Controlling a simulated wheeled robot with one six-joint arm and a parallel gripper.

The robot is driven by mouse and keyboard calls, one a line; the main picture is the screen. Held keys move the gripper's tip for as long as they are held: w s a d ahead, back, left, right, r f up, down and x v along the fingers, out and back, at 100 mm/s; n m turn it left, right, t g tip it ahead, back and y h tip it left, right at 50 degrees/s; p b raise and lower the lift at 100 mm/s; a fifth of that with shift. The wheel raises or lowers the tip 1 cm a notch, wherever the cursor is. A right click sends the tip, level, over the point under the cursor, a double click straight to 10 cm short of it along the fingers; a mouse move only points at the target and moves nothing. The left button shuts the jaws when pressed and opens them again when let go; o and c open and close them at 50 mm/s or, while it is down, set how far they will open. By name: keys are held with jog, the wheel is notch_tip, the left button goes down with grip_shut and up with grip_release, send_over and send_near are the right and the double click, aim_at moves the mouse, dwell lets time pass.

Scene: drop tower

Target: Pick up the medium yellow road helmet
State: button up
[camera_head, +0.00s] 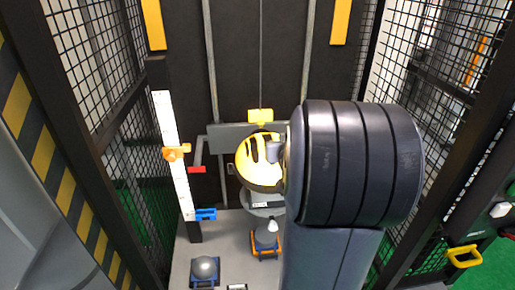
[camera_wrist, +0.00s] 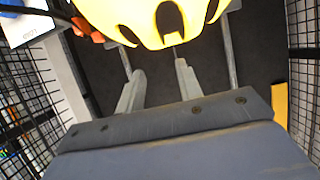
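The yellow helmet (camera_head: 254,172) with dark vents sits on the tower at the centre of the head view, its right side hidden by my arm. It also shows large at the top of the wrist view (camera_wrist: 140,22), cut off by the frame edge. My gripper (camera_wrist: 156,72) shows as two grey fingers standing apart, just below the helmet in the wrist view. No part of the helmet shows between them. In the head view a grey part of my arm end overlaps the helmet's upper right; whether it touches cannot be told.
A white vertical scale (camera_head: 173,140) with an orange slider (camera_head: 176,152) and a blue clip (camera_head: 205,214) stands left of the helmet. A yellow block (camera_head: 260,115) hangs above it. Grey headforms (camera_head: 205,268) stand on the base below. Mesh walls (camera_head: 95,60) close in both sides.

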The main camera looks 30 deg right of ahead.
aim_at(276, 138)
jog(key=x, duration=0.9)
jog(key=shift+w+d+f+b, duration=0.2)
jog(key=shift+d+f+b, duration=0.05)
jog(key=shift+b, duration=0.05)
grip_shut()
dwell(0.3)
